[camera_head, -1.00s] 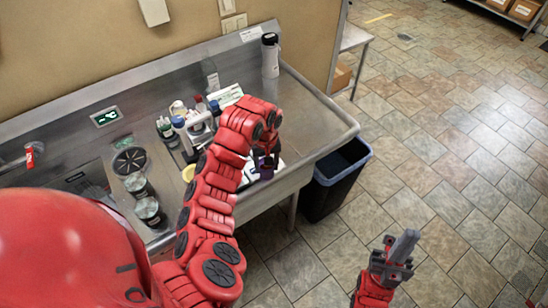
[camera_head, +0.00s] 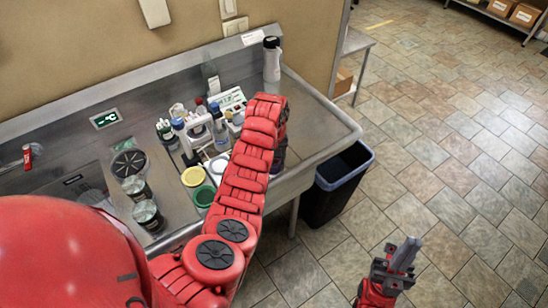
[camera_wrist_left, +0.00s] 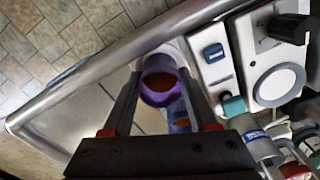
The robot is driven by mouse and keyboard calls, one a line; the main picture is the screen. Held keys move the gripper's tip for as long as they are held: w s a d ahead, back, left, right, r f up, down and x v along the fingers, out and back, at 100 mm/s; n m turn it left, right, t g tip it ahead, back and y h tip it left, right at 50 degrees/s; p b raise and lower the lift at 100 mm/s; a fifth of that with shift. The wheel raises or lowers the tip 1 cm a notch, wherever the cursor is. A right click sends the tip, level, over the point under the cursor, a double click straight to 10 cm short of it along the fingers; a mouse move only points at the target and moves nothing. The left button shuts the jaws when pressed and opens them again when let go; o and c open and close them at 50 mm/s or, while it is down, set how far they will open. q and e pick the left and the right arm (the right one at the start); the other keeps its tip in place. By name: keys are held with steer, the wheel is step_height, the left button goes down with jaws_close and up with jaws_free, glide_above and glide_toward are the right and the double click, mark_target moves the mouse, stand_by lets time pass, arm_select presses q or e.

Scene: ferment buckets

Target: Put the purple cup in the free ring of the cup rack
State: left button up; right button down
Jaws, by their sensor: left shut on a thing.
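The purple cup (camera_wrist_left: 160,80) is between the two fingertips of my left gripper (camera_wrist_left: 158,75) in the left wrist view. The gripper is shut on it; the cup's open mouth faces the camera and its inside looks orange-brown. A blue-sided round thing with an orange inside (camera_wrist_left: 178,122) shows just below it, partly hidden by a finger. In the head view my left arm covers the gripper, and a dark purple patch (camera_head: 279,157) shows beside the arm near the counter's front edge. I cannot make out the cup rack or its free ring. My right gripper (camera_head: 402,258) hangs over the floor, apart from everything.
A white device with a dial (camera_wrist_left: 278,85) is close on the right in the wrist view. A white bottle carrier (camera_head: 197,128), yellow lid (camera_head: 193,176), green ring (camera_head: 204,196) and jars (camera_head: 147,213) stand on the counter.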

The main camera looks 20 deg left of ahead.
arm_select(q)
steer(key=shift+f, duration=0.1)
steer(key=o, duration=1.4)
